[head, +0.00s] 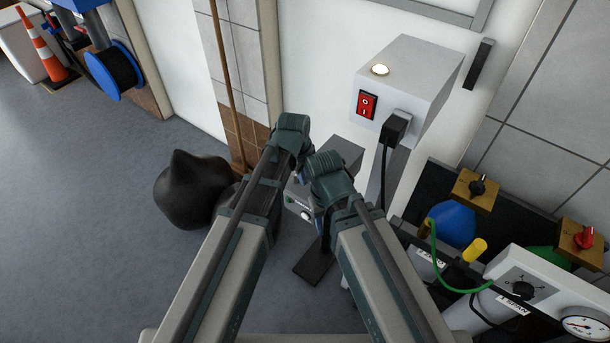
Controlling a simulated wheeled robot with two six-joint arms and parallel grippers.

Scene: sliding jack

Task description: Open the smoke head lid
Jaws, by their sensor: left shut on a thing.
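A small grey unit (340,155) stands low against the wall, behind my two wrists. It has a dark top and a light front panel with a round knob (305,214). I take it for the smoke head; its lid is mostly hidden by my arms. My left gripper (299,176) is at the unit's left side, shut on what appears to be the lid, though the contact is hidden. My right gripper (318,213) is just to the right, near the front panel. Its fingers are too hidden to tell open from shut.
A white box with a red switch (367,104) and a black plug (395,128) is on the right. Gas cylinders, valves and a gauge (584,326) crowd the lower right. A black sack (190,190) lies left of my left arm. Open floor (80,200) extends left.

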